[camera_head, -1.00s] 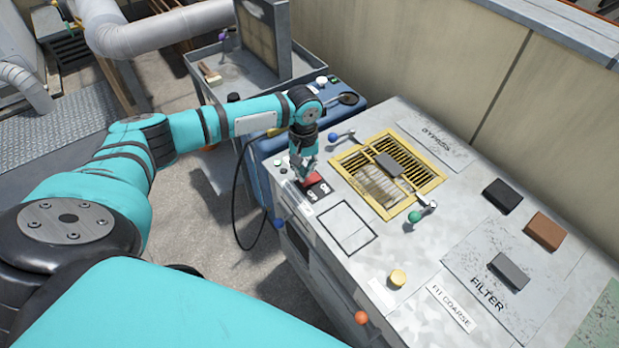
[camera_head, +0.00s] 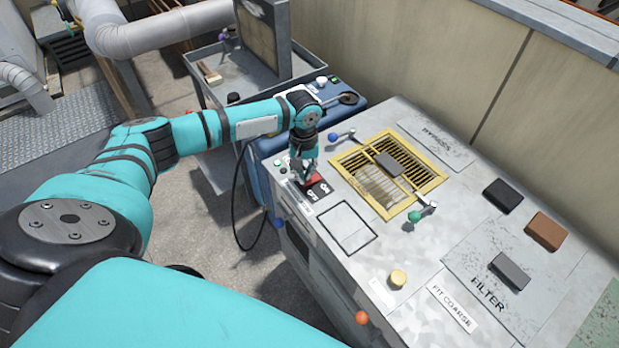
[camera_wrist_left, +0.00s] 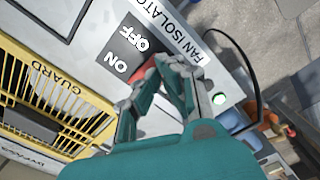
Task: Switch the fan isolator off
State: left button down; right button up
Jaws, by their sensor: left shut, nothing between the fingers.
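The fan isolator is a red switch (camera_head: 316,178) on a black plate with white ON and OFF lettering, on the near-left corner of the grey unit's top. In the left wrist view the red part (camera_wrist_left: 150,73) is partly hidden behind my fingers. The OFF lettering (camera_wrist_left: 135,39) and a FAN ISOLATOR label (camera_wrist_left: 192,32) lie beyond it. My left gripper (camera_head: 305,179) points down at the switch, shut and empty, with its fingertips at or very close to the red part. I cannot tell whether they touch, or which way the switch is set. My right gripper is out of view.
A yellow guard grille (camera_head: 390,208) with a blue-knobbed lever (camera_head: 334,137) and a green-knobbed lever (camera_head: 415,216) is right of the switch. A green lamp (camera_wrist_left: 219,98) glows beside the label. A blue case (camera_head: 262,180) stands behind. Dark and brown blocks lie far right.

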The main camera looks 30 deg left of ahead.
pick_arm(q)
jog(key=shift+f, duration=0.6)
jog(key=shift+r, duration=0.1)
notch_tip(320, 180, up, 7)
jog(key=p, duration=0.8)
jog(key=shift+p, duration=0.4)
dwell(0.4)
